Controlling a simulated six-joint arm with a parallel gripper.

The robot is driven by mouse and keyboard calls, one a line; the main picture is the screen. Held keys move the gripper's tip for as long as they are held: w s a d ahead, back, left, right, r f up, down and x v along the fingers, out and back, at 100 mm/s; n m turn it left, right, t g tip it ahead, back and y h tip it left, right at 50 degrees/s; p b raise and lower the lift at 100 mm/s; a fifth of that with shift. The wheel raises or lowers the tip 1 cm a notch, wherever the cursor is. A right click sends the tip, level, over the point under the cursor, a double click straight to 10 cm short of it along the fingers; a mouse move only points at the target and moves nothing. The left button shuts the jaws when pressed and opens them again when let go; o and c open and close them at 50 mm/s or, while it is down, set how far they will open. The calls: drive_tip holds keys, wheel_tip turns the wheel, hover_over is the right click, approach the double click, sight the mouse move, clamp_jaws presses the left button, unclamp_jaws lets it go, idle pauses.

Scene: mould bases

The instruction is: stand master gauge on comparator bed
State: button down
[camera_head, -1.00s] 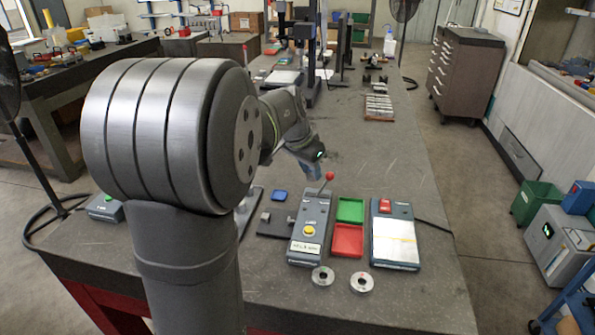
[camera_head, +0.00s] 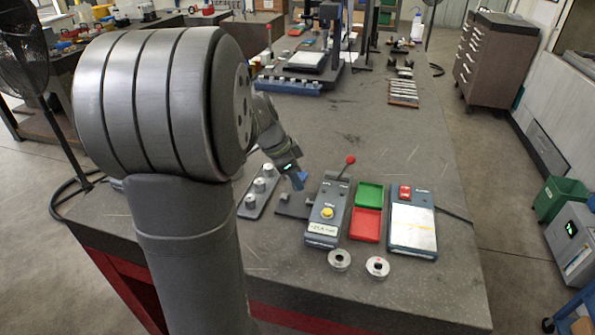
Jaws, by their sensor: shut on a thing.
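My gripper (camera_head: 299,184) points down just left of the grey lever unit, above or beside the dark comparator plate (camera_head: 292,212). It is shut on a small piece, seemingly the master gauge, that is too small and too covered to make out. A blue patch (camera_head: 303,177) shows right at the fingertips; I cannot tell whether it is part of the held piece or a blue pad behind. A small block (camera_head: 283,197) stands on the left of the dark plate. I cannot tell whether the held piece touches the plate.
The grey unit (camera_head: 327,227) has a yellow button and a red-knobbed lever. Green (camera_head: 369,195) and red (camera_head: 365,225) trays lie to its right. Two metal rings (camera_head: 339,259) lie in front. A plate (camera_head: 257,209) with round metal pieces stands left of my gripper.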

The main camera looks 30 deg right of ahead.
sight(295, 190)
drive_tip(key=shift+f, duration=2.25)
drive_tip(key=c, duration=1.1)
unclamp_jaws()
drive_tip(key=shift+o, duration=0.2)
drive_tip(key=v, duration=1.7)
drive_tip(key=shift+r, duration=0.2)
drive_tip(key=shift+f, duration=0.1)
